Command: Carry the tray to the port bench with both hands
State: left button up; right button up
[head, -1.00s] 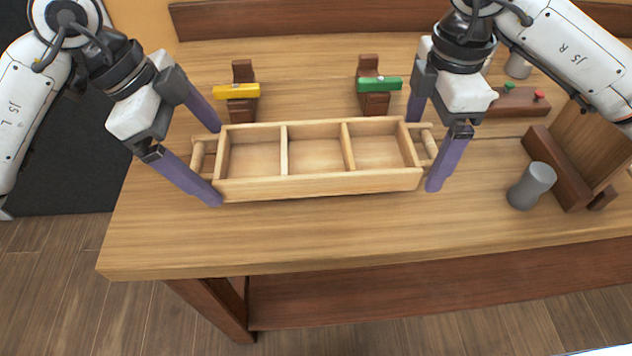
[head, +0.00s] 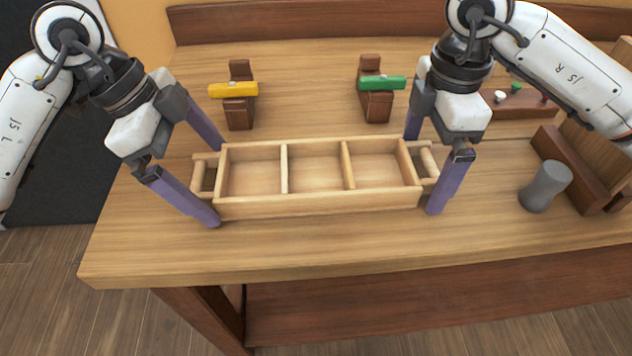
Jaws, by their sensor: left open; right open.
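The tray (head: 320,206) is light wood, long and narrow, with three empty compartments and a bar handle at each end. It appears to rest level on the wooden bench (head: 330,250). My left gripper (head: 214,185) is open, its purple fingers apart on the far and near sides of the left handle (head: 199,177). My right gripper (head: 424,173) is open in the same way around the right handle (head: 429,161). The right gripper's far finger is partly hidden behind its own body.
Behind the tray stand two brown wooden blocks, one with a yellow piece (head: 233,89), one with a green piece (head: 381,83). A grey cylinder (head: 545,186) and a brown wooden stand (head: 568,170) are at the right. Bare bench lies in front of the tray.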

jog(key=shift+r, duration=0.15)
pick_arm(q)
jog(key=v, duration=1.1)
jog(key=shift+a+r, duration=0.2)
jog(key=shift+r, duration=0.1)
pick_arm(e)
notch_tip(320, 180, up, 12)
